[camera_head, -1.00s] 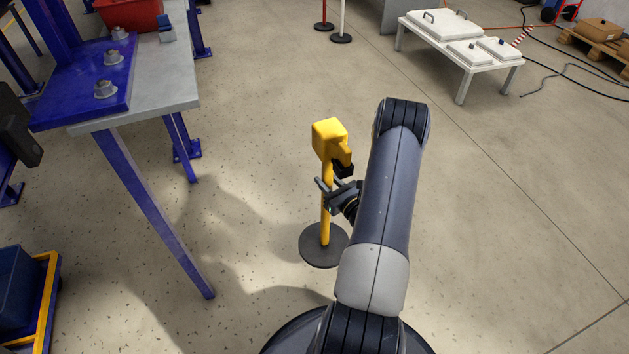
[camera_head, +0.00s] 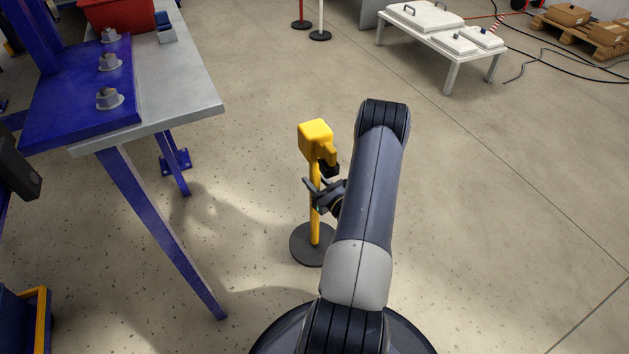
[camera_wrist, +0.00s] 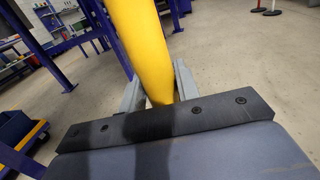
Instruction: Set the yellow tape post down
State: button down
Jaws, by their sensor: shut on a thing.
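The yellow tape post (camera_head: 315,222) stands upright in the head view, with a boxy yellow head (camera_head: 316,137) and a round dark base (camera_head: 309,245). My gripper (camera_head: 316,193) is shut on its pole, below the head. In the wrist view the yellow pole (camera_wrist: 143,45) runs between my two grey fingers (camera_wrist: 158,90) and leans in the picture. The base looks close to the floor. I cannot tell whether it touches. My arm hides part of the base's right side.
A grey-topped bench with blue legs (camera_head: 190,95) stands close on the left. A red post and a white post (camera_head: 320,35) stand at the back. A low white table (camera_head: 445,45) is at the back right.

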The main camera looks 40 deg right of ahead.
notch_tip(320, 180, down, 9)
jog(key=b, duration=0.5)
dwell(0.5)
jog(key=shift+w, duration=0.1)
dwell(0.4)
jog(key=c, duration=1)
grip_release()
jog(key=shift+f, duration=0.1)
jog(key=shift+o, duration=0.2)
jog(key=s+p, duration=0.2)
jog(key=s, duration=0.9)
jog(key=shift+a, duration=0.25)
jog(key=shift+w, duration=0.1)
